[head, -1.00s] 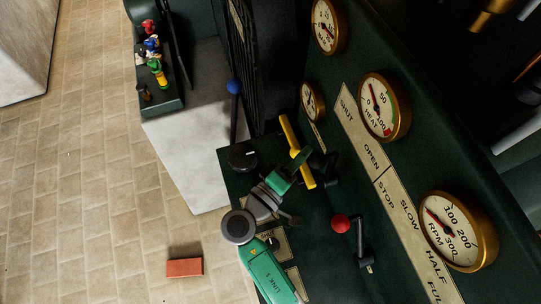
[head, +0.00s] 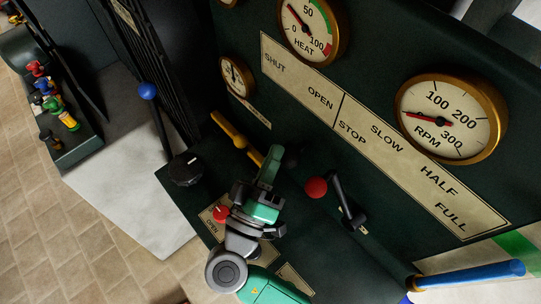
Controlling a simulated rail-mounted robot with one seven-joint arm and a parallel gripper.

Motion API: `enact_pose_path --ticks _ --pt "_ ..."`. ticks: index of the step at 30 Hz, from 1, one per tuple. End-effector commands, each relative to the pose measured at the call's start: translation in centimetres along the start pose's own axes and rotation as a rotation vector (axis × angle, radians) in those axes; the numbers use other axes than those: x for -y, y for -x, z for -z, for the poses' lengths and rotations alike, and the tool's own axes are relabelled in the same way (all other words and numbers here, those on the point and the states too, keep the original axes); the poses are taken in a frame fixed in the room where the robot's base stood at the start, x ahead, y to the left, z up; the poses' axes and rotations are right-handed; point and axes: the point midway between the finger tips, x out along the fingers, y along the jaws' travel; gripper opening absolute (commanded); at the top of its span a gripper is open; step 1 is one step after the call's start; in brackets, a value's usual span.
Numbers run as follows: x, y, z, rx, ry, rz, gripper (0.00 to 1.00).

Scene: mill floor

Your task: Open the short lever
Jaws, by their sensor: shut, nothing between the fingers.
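I cannot tell for certain which control is the short lever. A yellow lever (head: 231,131) sits below the SHUT and OPEN words of the label strip (head: 320,91). A black lever with a red ball (head: 316,187) stands to its right, below STOP and SLOW. A small red knob (head: 221,214) sits by a plate marked OPEN (head: 211,228). My gripper (head: 271,158) is shut and empty, its green fingers overlapping the lower end of the yellow lever in the head view. I cannot tell whether they touch. My wrist hides part of the panel.
A tall lever with a blue ball (head: 147,91) and a black dial (head: 186,169) stand at left. An RPM gauge (head: 451,119) and a HEAT gauge (head: 309,27) are above. A blue handle (head: 470,276) juts out at lower right. Coloured figures (head: 50,98) stand far left.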

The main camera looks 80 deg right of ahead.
Motion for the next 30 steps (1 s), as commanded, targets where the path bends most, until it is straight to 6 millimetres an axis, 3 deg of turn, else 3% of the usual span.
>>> enact_pose_path --ticks 15,17,22,30 --pt "0.0 -0.1 0.0 0.004 -0.002 -0.003 0.00" --pt "0.0 -0.3 0.6 0.004 -0.003 -0.003 0.00" --pt "0.1 -1.6 4.0 0.002 -0.010 -0.002 0.00" --pt "0.2 5.1 3.8 -0.003 -0.005 0.001 0.00"
